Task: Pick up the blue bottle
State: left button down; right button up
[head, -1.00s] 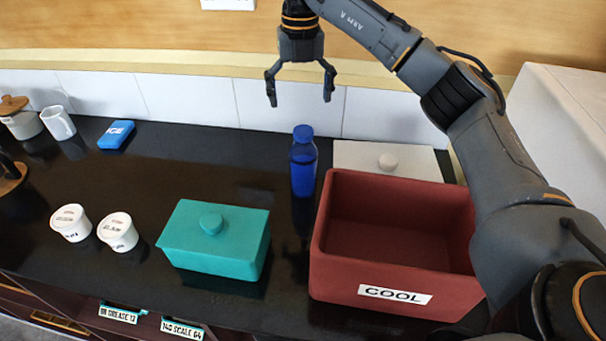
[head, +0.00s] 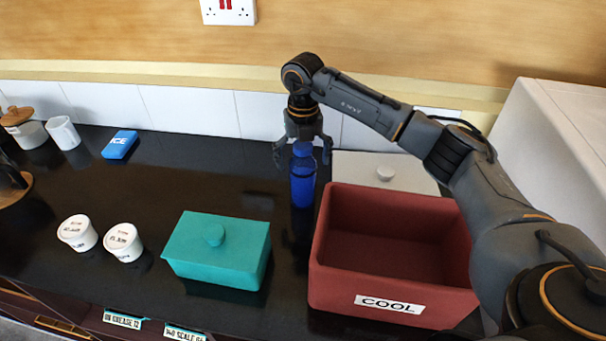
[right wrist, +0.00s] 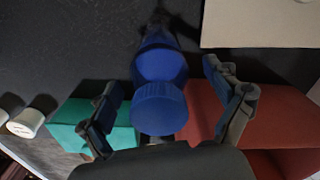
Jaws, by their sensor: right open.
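The blue bottle (head: 303,182) stands upright on the black counter, between the teal lidded box and the red bin. My right gripper (head: 303,158) is above it, pointing down, with its open fingers on either side of the bottle's cap. In the right wrist view the blue bottle (right wrist: 160,95) lies between the two spread fingers of my right gripper (right wrist: 168,115), with gaps on both sides. My left gripper is not in view.
The red bin (head: 390,290) marked COOL stands right of the bottle, with a white lidded box (head: 405,165) behind it. The teal box (head: 215,250) is at the left front. White tubs (head: 100,238) and a blue ICE pack (head: 119,144) lie farther left on the counter (head: 130,190).

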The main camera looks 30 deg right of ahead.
jog(key=shift+f, duration=0.2)
grip_shut()
dwell(0.3)
jog(key=shift+r, duration=0.1)
